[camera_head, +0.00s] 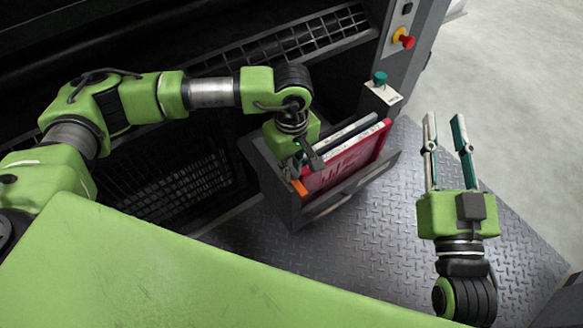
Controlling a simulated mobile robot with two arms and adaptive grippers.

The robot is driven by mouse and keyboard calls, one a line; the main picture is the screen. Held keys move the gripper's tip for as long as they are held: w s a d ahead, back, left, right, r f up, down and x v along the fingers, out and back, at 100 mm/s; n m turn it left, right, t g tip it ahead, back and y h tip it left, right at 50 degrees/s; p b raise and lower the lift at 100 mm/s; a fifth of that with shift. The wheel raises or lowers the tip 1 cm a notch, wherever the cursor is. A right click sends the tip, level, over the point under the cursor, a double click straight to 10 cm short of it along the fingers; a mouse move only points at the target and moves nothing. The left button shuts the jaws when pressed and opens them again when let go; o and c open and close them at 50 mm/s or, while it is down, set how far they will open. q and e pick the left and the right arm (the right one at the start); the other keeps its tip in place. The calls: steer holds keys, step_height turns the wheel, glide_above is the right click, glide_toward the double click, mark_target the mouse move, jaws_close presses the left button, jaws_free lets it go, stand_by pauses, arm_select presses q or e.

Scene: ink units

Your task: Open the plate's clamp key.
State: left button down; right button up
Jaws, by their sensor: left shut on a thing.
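A red panel (345,162) with darker markings stands on edge in a grey open-topped holder (345,193). A white-edged panel (352,130) stands behind it. My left gripper (306,162) reaches down at the left end of these panels. It is shut, seemingly on the end of the white-edged panel, though its own wrist hides most of the contact. A small orange part (299,187) shows just below its fingers. I cannot make out a clamp key for sure. My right gripper (446,137) is open and empty, right of the holder, its fingers pointing away from me.
A teal knob (380,78) tops a small pale box behind the holder. A red button (404,39) sits on the grey machine post. Dark machinery with grilles fills the back left. The diamond-plate floor (385,225) is clear between holder and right gripper.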

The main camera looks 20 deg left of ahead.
mark_target(292, 169)
arm_select(q)
steer(key=c, duration=2)
jaws_free()
steer(key=shift+c, duration=0.2)
steer(key=shift+r, duration=0.15)
step_height(292, 169, up, 12)
